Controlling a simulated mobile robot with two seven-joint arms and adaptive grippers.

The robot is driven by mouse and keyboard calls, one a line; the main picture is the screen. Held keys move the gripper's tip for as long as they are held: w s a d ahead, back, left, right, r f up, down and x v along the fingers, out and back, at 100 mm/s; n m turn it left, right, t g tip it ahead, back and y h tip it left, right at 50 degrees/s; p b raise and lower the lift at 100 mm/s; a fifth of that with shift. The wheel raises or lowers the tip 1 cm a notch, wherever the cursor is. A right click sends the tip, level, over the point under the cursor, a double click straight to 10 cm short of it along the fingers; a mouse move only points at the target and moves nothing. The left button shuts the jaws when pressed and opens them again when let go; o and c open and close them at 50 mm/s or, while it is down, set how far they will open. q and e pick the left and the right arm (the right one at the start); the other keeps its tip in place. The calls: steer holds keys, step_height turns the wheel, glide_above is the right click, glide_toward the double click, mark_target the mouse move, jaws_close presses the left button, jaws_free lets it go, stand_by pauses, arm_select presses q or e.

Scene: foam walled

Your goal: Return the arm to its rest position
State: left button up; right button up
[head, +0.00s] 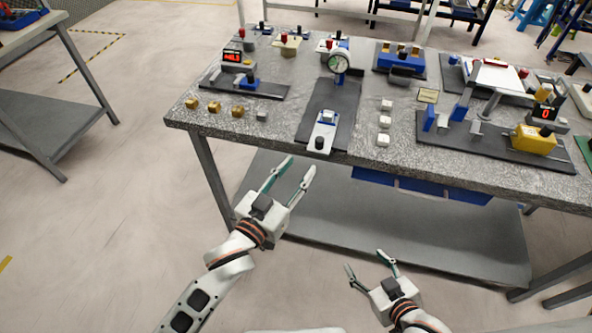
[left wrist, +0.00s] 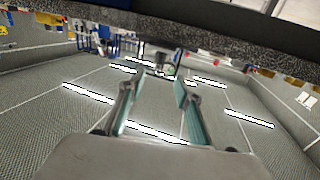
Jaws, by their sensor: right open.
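My left gripper (head: 301,163) is open and empty in the head view, in front of the speckled workbench's near edge. In the left wrist view its two fingers (left wrist: 153,80) stand apart with nothing between them. My right gripper (head: 364,259) is open and empty in the head view. It is lower and further right, in front of the bench's lower shelf. Neither gripper touches any object that I can see.
The workbench (head: 180,113) carries a dial gauge (head: 339,62), small brass blocks (head: 214,107), white blocks (head: 383,140) and a yellow device (head: 534,139). Its lower shelf (head: 400,237) is behind my grippers. Another table (head: 45,112) stands at left. Floor between is clear.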

stand_by(0.5)
arm_select(q)
steer(key=s+a+f+n+g+y, duration=0.1)
steer(key=s+a+f+g+y, duration=0.1)
steer(key=s+a+f, duration=0.6)
steer(key=s+a+f+n+g+y, duration=0.1)
steer(key=s+a+f+y, duration=0.4)
steer(key=a+f, duration=0.8)
steer(key=s+a+g, duration=0.1)
steer(key=s, duration=0.1)
steer(key=shift+s+a, duration=0.2)
steer(key=shift+s, duration=0.2)
